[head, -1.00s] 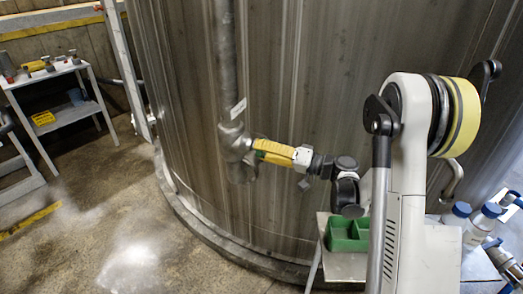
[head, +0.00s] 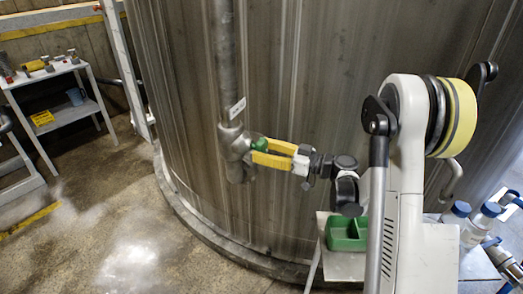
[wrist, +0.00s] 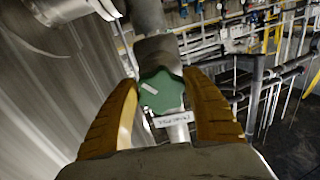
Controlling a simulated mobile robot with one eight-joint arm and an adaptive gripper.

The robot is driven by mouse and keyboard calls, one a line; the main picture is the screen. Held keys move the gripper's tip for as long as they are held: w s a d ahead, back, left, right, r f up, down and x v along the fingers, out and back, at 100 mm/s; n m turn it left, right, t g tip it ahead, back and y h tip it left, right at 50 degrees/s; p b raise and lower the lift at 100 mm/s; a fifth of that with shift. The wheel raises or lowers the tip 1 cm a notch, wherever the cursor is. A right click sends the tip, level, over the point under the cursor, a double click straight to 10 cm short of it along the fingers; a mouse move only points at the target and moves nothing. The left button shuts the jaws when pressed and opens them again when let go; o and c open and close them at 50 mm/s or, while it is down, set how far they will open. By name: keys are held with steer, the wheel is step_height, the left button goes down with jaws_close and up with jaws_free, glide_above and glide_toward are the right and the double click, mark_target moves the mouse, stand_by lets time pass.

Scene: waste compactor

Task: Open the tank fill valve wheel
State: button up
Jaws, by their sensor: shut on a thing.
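The tank fill valve wheel is a small green lobed knob (head: 261,144) on the grey valve body at the foot of the vertical pipe (head: 227,70), in front of the large metal tank (head: 310,80). My gripper (head: 257,152) reaches it from the right, its two yellow fingers shut on the wheel from either side. In the wrist view the green wheel (wrist: 162,93) sits between the yellow fingers (wrist: 160,84), with its front face visible. A small white tag (wrist: 173,119) shows beside it; its lettering is too small to read.
A green divided bin (head: 348,234) stands on a small table at the lower right, beneath my arm. White bottles with blue caps (head: 474,230) are farther right. A grey shelf cart (head: 62,100) with small items stands at the far left. The floor before the tank is clear.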

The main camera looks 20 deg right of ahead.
steer(key=n, duration=0.4)
steer(key=shift+w+d+n, duration=0.1)
steer(key=shift+n, duration=0.2)
steer(key=shift+w+r+n, duration=0.1)
steer(key=shift+n, duration=2.5)
steer(key=o, duration=1.2)
steer(key=shift+d, duration=0.1)
steer(key=v, duration=1.2)
